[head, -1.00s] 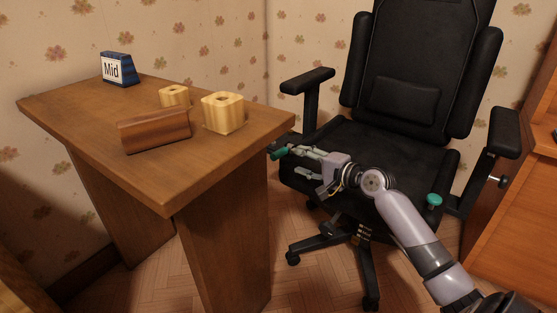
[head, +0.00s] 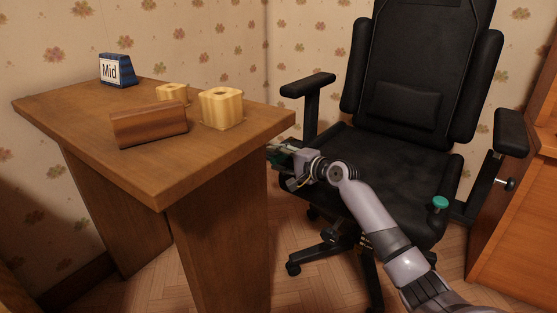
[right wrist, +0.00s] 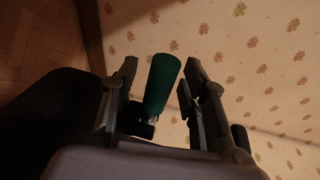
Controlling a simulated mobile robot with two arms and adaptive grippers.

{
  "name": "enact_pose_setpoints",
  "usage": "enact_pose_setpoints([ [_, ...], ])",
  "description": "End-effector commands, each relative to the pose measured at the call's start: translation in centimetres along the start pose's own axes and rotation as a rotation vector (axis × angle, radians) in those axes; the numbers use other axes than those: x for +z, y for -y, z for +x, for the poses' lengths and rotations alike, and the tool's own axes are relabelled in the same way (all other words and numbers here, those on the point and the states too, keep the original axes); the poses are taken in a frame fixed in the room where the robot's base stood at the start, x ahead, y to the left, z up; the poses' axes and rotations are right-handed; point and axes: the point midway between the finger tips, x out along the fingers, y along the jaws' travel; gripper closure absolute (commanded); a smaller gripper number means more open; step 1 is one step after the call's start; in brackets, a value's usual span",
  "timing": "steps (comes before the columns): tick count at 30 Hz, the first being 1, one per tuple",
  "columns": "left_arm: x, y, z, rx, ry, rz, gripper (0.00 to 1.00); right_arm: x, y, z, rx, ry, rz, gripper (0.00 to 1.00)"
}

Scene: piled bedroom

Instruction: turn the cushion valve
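A black office chair (head: 400,160) carries two green controls. One is a tapered green handle (right wrist: 163,82) at the left side of the seat; in the head view it is mostly hidden by my gripper. The other is a round green knob (head: 440,202) at the seat's right front. I cannot tell which is the cushion valve. My right gripper (head: 281,154) is at the left edge of the seat, by the desk corner. In the right wrist view its fingers (right wrist: 160,72) are open on either side of the green handle, with a gap at the right finger. My left gripper is not in view.
A wooden desk (head: 200,170) stands close to the left of my right gripper. On it are a brown wooden block (head: 148,125), two yellow blocks with holes (head: 221,108) and a "Mid" sign (head: 116,70). An orange-brown cabinet (head: 520,230) stands at the right.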

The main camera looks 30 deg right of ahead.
Motion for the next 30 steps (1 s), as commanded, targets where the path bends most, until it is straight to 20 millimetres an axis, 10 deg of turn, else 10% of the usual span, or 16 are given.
enact_pose_setpoints([
  [18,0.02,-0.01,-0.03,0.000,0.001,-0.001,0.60,0.02,-0.05,-0.02,0.000,0.001,0.001,1.00],
  [30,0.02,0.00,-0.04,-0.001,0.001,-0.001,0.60,0.03,-0.09,-0.02,0.001,0.001,0.001,1.00],
])
